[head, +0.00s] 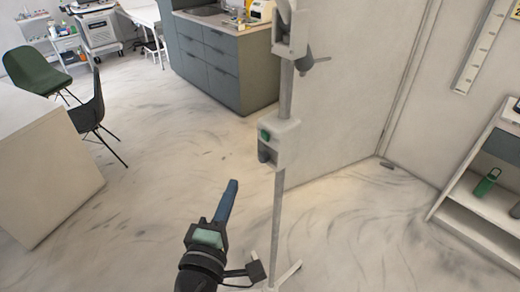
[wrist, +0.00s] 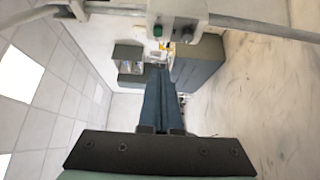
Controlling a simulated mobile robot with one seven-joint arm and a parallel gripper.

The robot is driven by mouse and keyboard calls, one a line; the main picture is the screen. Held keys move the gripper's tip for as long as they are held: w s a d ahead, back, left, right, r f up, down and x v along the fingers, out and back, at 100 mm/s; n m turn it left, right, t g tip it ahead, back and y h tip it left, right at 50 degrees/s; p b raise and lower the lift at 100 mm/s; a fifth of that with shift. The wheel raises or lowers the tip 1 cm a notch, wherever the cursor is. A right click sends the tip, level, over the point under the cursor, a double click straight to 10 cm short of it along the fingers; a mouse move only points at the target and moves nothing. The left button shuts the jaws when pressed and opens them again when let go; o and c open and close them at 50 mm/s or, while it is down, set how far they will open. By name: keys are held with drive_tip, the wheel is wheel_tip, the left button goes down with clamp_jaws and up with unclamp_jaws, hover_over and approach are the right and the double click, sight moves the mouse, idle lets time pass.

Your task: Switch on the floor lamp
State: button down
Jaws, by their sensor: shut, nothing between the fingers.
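The floor lamp appears as a pale pole (head: 278,215) on low splayed feet, and its top is cut off by the head view's upper edge. A pale box (head: 284,145) on the pole carries a green button (head: 264,135) with a dark grey knob below it. A second pale box higher up has a dark grey handle (head: 305,63). My gripper (head: 231,184) is shut and empty, left of the pole and below the green button, apart from both. In the wrist view, my blue fingers (wrist: 161,75) are together; the green button (wrist: 158,30) shows above them.
A dark grey cabinet (head: 215,62) with a counter stands behind. A green chair (head: 35,70), a black chair (head: 90,108) and a pale desk (head: 50,175) are at left. A shelf with a green bottle (head: 487,182) is at right. The floor between is clear.

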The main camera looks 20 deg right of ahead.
sight(268, 142)
drive_tip(key=shift+w+r, duration=0.1)
drive_tip(key=p+x, duration=0.1)
drive_tip(key=x, duration=0.3)
drive_tip(key=s+d+p+x, duration=0.1)
drive_tip(key=x, duration=0.3)
drive_tip(key=d+p+x, duration=0.1)
drive_tip(key=p+x, duration=0.1)
drive_tip(key=x, duration=0.2)
drive_tip(key=shift+s, duration=0.15)
drive_tip(key=shift+d, duration=0.45)
drive_tip(key=shift+d, duration=0.6)
